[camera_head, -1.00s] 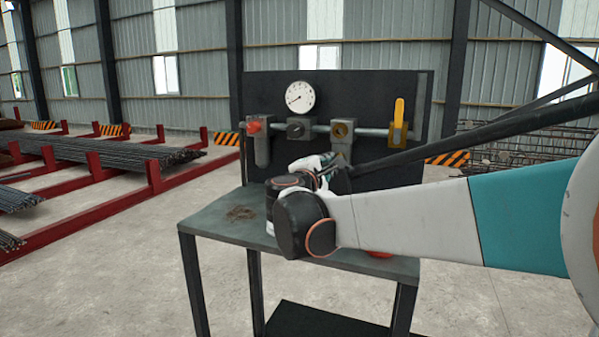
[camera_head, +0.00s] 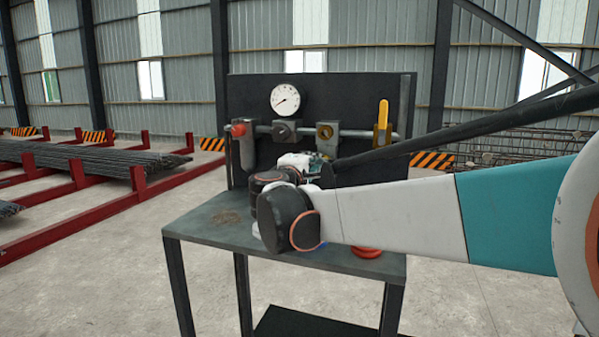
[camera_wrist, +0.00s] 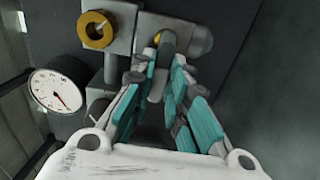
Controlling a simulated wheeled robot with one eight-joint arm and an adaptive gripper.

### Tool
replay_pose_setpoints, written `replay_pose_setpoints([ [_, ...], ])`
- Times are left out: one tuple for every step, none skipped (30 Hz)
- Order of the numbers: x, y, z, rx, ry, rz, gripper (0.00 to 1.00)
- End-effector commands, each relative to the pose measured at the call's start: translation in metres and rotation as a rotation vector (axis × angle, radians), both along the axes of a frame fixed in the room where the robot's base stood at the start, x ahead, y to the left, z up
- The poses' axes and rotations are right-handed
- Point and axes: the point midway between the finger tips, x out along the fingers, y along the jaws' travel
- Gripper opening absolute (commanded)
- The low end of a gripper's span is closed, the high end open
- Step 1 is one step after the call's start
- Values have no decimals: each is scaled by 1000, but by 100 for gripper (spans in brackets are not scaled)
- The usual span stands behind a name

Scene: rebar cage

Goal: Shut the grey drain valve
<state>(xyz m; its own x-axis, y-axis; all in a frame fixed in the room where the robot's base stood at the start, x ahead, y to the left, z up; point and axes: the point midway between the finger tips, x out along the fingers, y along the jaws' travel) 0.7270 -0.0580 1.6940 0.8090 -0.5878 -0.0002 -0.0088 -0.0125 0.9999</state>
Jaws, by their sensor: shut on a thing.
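My gripper (camera_wrist: 164,63) is at the valve panel, its teal-padded fingers on either side of a short grey handle (camera_wrist: 168,43). I take this handle to be the grey drain valve; a bit of brass shows behind it. In the head view my gripper (camera_head: 317,166) is low in front of the panel, below that ring, and my arm and wrist hide the valve. The fingers are closed on the handle, though the exact contact is hard to see.
The dark panel (camera_head: 350,88) carries a pressure gauge (camera_head: 285,99), red knob (camera_head: 239,129), dark knob (camera_head: 282,131), brass ring (camera_head: 325,131) and yellow lever (camera_head: 383,113). A red ring-like object (camera_head: 367,253) lies on the bench (camera_head: 205,225). Racks of rebar (camera_head: 90,157) stand at left.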

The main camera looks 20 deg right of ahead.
Motion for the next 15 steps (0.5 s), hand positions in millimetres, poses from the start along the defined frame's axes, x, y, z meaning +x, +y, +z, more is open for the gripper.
replay_pose_setpoints([
  [-2, 0, -1, 2, 0, 0, 0],
  [-2, 0, -1, 2, 0, 0, 0],
  [-2, 0, -1, 3, 0, 0, 0],
  [-2, 0, -1, 3, 0, 0, 0],
  [-2, 0, -1, 3, 0, 0, 17],
  [-2, 0, -1, 2, 0, 0, 26],
  [-2, 0, -1, 2, 0, 0, 33],
  [-2, 0, -1, 1, 0, 0, 35],
  [-2, 0, -1, 1, 0, 0, 35],
  [-2, 0, -1, 1, 0, 0, 35],
  [-2, 0, -1, 1, 0, 0, 35],
  [-2, 0, -1, 1, 0, 0, 35],
  [-2, 0, 0, 1, 0, 0, 35],
  [-2, 0, 0, 1, 1, 0, 35],
  [-1, 0, 0, 1, 1, 0, 35],
])
